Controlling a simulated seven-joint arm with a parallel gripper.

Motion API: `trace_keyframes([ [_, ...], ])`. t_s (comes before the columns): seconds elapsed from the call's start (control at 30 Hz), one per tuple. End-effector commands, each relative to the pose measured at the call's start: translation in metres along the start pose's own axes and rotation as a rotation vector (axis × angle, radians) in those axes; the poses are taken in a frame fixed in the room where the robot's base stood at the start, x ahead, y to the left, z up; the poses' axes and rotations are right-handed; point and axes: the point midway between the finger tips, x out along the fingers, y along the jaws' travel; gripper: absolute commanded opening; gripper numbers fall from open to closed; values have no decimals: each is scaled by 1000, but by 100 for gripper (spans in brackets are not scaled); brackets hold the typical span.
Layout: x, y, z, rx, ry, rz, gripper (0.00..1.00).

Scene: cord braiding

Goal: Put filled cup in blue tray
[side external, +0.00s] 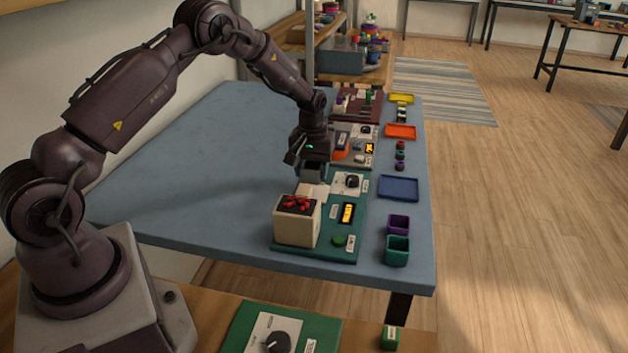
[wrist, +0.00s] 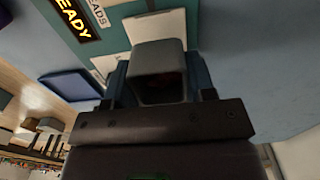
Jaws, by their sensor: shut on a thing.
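My gripper (side external: 312,168) is shut on a grey cup (wrist: 160,56), which sits between the two fingers in the wrist view. The cup's opening faces the wrist camera; its inside is dark with a faint reddish tint, so I cannot tell clearly what it holds. In the side view the gripper is over the back part of the green machine board, by a white block. The blue tray (side external: 398,188) lies flat to the right of that board and looks empty. It also shows at the left of the wrist view (wrist: 70,86).
The green machine board (side external: 318,250) carries a white box with red pieces (side external: 297,218), a knob and a lit yellow display. Purple (side external: 398,225) and green (side external: 397,250) containers stand in front of the tray. An orange tray (side external: 400,131) lies behind it. The table's left half is clear.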

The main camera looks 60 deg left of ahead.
Motion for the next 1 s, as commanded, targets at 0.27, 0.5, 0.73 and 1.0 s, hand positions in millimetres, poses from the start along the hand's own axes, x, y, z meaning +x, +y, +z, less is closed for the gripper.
trace_keyframes([
  [0.27,35,4,-7,0,-3,-1,28],
  [0.5,37,4,-8,1,0,0,28],
  [0.73,42,4,-8,0,-1,-1,28],
  [1.0,41,4,-8,1,-1,0,76],
])
